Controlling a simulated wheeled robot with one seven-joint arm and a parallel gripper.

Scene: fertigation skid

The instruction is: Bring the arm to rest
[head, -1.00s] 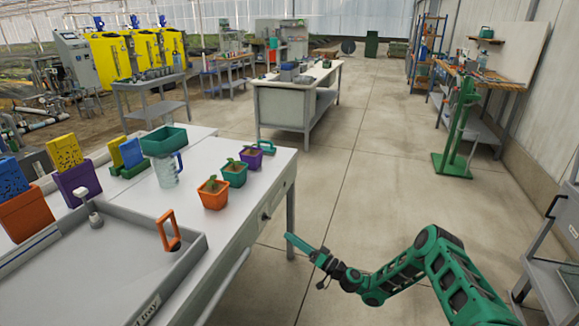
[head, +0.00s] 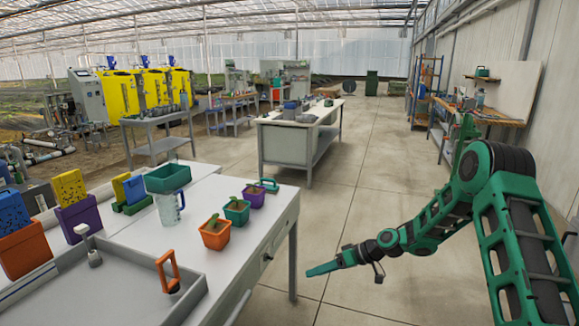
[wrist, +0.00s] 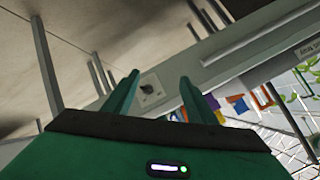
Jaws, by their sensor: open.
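My green arm reaches in from the right side of the head view, bent at a large joint at the upper right. My gripper (head: 322,269) is in free air above the aisle floor, just right of the white table (head: 235,190), and points left. In the wrist view my gripper (wrist: 159,80) shows two green fingers apart, with nothing between them. The table's side with a small plate shows beyond the fingers there.
The table bears an orange pot (head: 215,239), a teal pot (head: 237,215), a purple pot (head: 254,199), a clear jug (head: 168,208) and a grey tray (head: 130,257). A second bench (head: 290,143) stands farther back. The aisle floor (head: 350,200) is clear.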

